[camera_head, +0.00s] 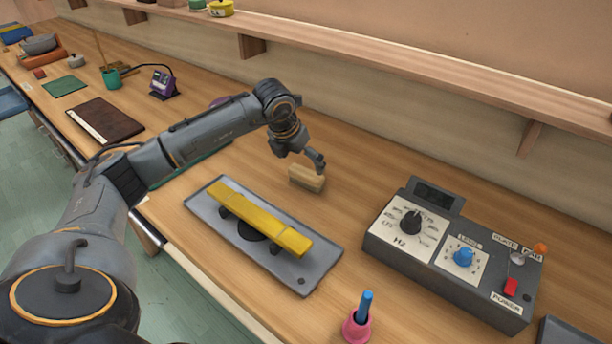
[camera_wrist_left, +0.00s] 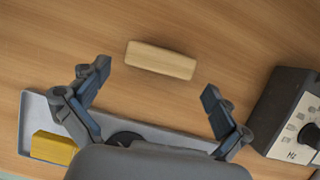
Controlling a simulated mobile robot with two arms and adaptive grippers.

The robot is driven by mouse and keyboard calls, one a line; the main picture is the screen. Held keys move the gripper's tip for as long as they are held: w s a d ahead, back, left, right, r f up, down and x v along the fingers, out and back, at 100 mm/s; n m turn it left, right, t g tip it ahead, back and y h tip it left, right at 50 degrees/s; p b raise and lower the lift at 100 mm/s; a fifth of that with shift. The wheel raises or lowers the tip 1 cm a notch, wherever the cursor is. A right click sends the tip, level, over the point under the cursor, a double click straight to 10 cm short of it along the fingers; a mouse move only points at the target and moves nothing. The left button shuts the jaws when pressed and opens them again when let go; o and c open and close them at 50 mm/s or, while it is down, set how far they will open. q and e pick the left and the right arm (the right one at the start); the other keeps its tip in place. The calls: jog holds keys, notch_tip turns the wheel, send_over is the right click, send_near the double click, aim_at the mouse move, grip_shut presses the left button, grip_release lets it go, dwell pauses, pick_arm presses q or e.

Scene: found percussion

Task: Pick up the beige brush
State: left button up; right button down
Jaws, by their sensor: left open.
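The beige brush (camera_head: 306,178) is a small block lying on the wooden bench, behind the grey tray with the yellow bar. My left gripper (camera_head: 311,160) is just above it in the head view and hides part of its top. In the left wrist view the brush (camera_wrist_left: 160,60) lies beyond the fingertips, roughly centred between them and not touched. The left gripper (camera_wrist_left: 154,82) is open and empty, with its two fingers spread wide. My right gripper is not in view.
The grey tray (camera_head: 205,205) carries a yellow bar (camera_head: 260,218) in front of the brush. A grey control box (camera_head: 455,255) with knobs stands to the right. A pink holder (camera_head: 356,328) with a blue stick is at the front. A shelf (camera_head: 400,60) runs along the wall.

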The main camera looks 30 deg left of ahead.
aim_at(305, 172)
pick_arm(q)
jog(key=p+x, duration=0.2)
jog(key=x, duration=0.3)
jog(key=shift+d+f, duration=0.15)
jog(key=shift+f, duration=0.1)
jog(key=shift+w+f, duration=0.15)
jog(key=shift+f, duration=0.1)
jog(key=c, duration=0.8)
